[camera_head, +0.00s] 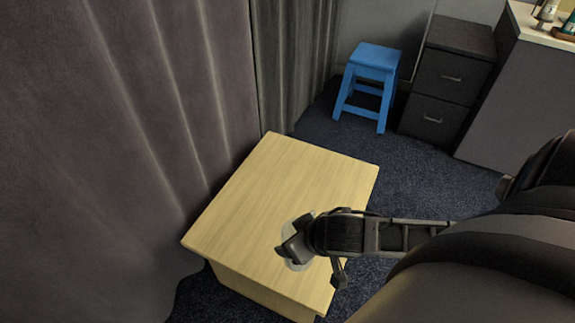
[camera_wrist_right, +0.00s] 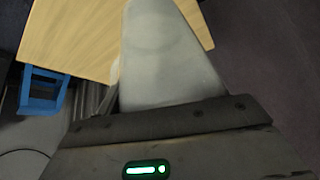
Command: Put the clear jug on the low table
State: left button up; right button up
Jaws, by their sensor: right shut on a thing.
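The low table (camera_head: 262,200) is light wood and stands in the middle of the head view; its top also shows in the right wrist view (camera_wrist_right: 75,35). My right gripper (camera_head: 293,247) is over the table's front right part. It is shut on the clear jug (camera_head: 298,266), which is mostly hidden behind the gripper in the head view. The jug fills the middle of the right wrist view (camera_wrist_right: 165,60) as a pale translucent shape. I cannot tell whether its base touches the tabletop. My left gripper is not in view.
A blue stool (camera_head: 372,65) stands behind the table, beside a dark drawer cabinet (camera_head: 447,80). A counter (camera_head: 535,25) with small items is at the upper right. Grey curtains (camera_head: 110,130) hang close along the table's left side. The tabletop is otherwise clear.

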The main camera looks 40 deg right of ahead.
jog(key=shift+s+d+f, duration=0.1)
jog(key=shift+d+f, duration=0.7)
jog(key=shift+f, duration=0.25)
jog(key=w+d+f+b, duration=0.2)
jog(key=w+d+f, duration=0.1)
jog(key=f, duration=0.1)
jog(key=w+d+f+b, duration=0.2)
jog(key=w+d+f, duration=0.1)
jog(key=f, duration=0.1)
jog(key=w+d+f+b, duration=0.2)
jog(key=w+d+f, duration=0.1)
jog(key=f, duration=0.1)
jog(key=shift+w+f, duration=0.1)
jog(key=shift+w, duration=0.25)
jog(key=shift+f, duration=0.15)
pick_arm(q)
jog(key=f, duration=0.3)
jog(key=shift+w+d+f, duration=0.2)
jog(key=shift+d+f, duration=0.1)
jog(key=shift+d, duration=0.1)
pick_arm(e)
jog(key=shift+f, duration=0.1)
jog(key=o, duration=1.2)
